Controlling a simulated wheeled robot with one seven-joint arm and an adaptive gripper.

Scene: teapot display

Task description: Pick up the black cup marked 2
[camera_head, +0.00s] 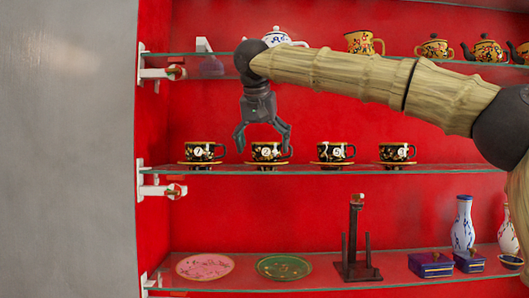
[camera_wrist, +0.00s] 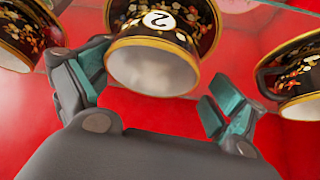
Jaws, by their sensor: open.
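The black cup marked 2 (camera_head: 266,152) has a floral pattern, a gold rim and a white number disc. It stands upright on a gold saucer (camera_head: 251,162) on the middle glass shelf, second from the left. My gripper (camera_head: 263,146) points down at this cup with its fingers spread, one to each side. In the wrist view the cup marked 2 (camera_wrist: 158,20) shows its open mouth and lies between the open fingers of my gripper (camera_wrist: 155,78). I cannot tell whether either finger touches it.
Similar black cups stand close by, one to the left (camera_head: 200,151) and two to the right (camera_head: 336,151) (camera_head: 397,151). The upper glass shelf (camera_head: 220,54) holds teapots and a yellow cup (camera_head: 365,43). The lower shelf holds plates, a dark stand (camera_head: 357,245) and vases.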

